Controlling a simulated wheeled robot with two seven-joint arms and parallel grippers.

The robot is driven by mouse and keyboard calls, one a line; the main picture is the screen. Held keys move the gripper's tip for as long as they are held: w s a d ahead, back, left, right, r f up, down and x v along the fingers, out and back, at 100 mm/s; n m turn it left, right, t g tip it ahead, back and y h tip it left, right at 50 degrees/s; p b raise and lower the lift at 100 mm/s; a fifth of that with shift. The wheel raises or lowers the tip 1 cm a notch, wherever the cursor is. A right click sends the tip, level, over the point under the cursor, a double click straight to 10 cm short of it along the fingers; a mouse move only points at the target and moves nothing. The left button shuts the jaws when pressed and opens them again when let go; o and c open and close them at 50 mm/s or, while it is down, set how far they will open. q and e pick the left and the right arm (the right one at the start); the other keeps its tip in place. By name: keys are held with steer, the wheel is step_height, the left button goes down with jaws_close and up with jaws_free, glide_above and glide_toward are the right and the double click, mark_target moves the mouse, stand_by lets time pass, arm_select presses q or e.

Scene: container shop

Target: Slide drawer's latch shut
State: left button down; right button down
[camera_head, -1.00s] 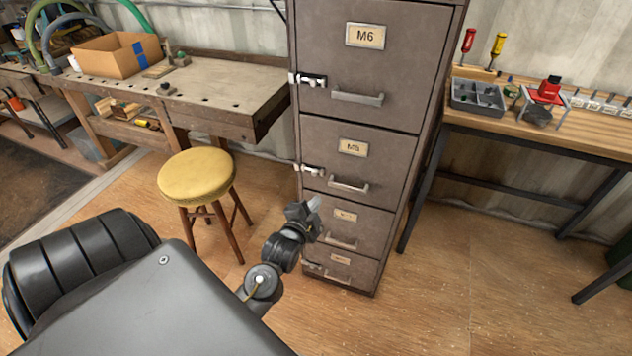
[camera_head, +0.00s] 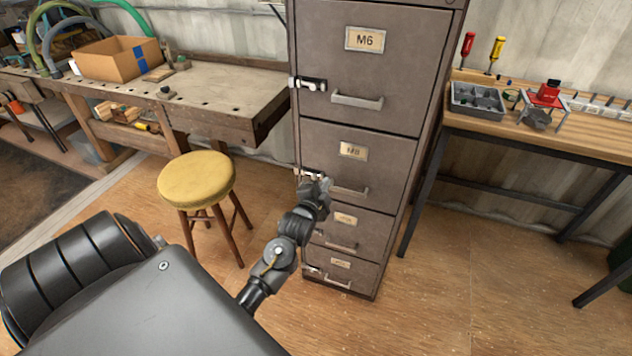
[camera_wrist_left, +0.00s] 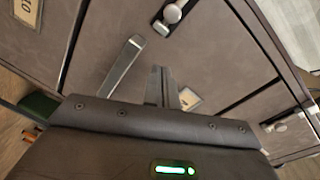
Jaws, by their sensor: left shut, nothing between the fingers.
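The grey-brown drawer cabinet (camera_head: 375,150) stands upright in the middle of the head view, its drawers flush. My left gripper (camera_head: 324,183) is shut and empty, in front of the M8 drawer's left part. It overlaps that drawer's latch (camera_head: 300,172) in the head view and partly hides it. My right gripper is not in view.
The upper M6 drawer has its own latch (camera_head: 308,83) and handle (camera_head: 357,101). A yellow stool (camera_head: 196,180) stands left of the cabinet, beside a workbench (camera_head: 215,100). A table (camera_head: 560,130) with a tray and tools is at the right. Floor in front is clear.

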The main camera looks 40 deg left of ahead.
mark_target(322, 173)
arm_select(q)
steer(key=shift+x, duration=0.95)
steer(key=shift+s+a+f, duration=0.1)
steer(key=shift+a+f, duration=0.15)
steer(key=shift+a, duration=0.35)
steer(key=shift+s+a+f, duration=0.1)
steer(key=shift+a+f, duration=0.2)
steer(key=shift+a, duration=0.25)
steer(key=shift+s+a+f, duration=0.1)
steer(key=shift+a+f, duration=0.15)
steer(key=shift+a, duration=0.25)
steer(key=shift+a+f, duration=0.1)
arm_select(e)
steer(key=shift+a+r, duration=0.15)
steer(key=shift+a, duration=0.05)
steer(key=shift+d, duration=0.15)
